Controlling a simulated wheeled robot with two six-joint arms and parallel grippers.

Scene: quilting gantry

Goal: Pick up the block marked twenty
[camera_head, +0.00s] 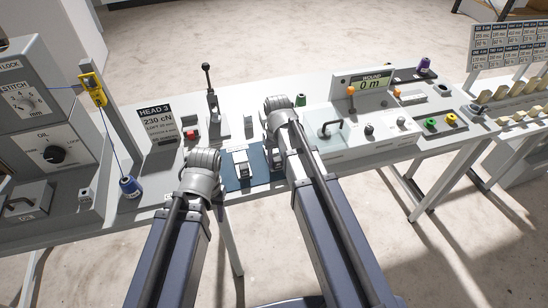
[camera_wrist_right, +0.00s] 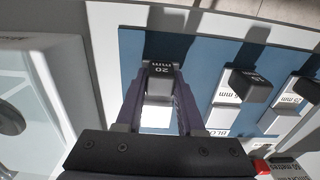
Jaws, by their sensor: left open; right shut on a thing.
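In the right wrist view, the dark block marked 20 mm (camera_wrist_right: 160,71) sits between the two fingers of my right gripper (camera_wrist_right: 158,88), which is shut on it. A white patch of the blue board (camera_wrist_right: 200,58) shows below the block, between the fingers. I cannot tell whether the block touches the board. In the head view, my right gripper (camera_head: 279,108) is over the right part of the bench's blue board (camera_head: 232,184), and its wrist hides the block. My left gripper (camera_head: 204,160) is open, left of the board, its fingertips mostly hidden by its wrist.
Other dark blocks (camera_wrist_right: 254,88) stand right of the held one on the board. A lever (camera_head: 208,80) rises behind the board. A blue spool (camera_head: 130,187) stands at the left.

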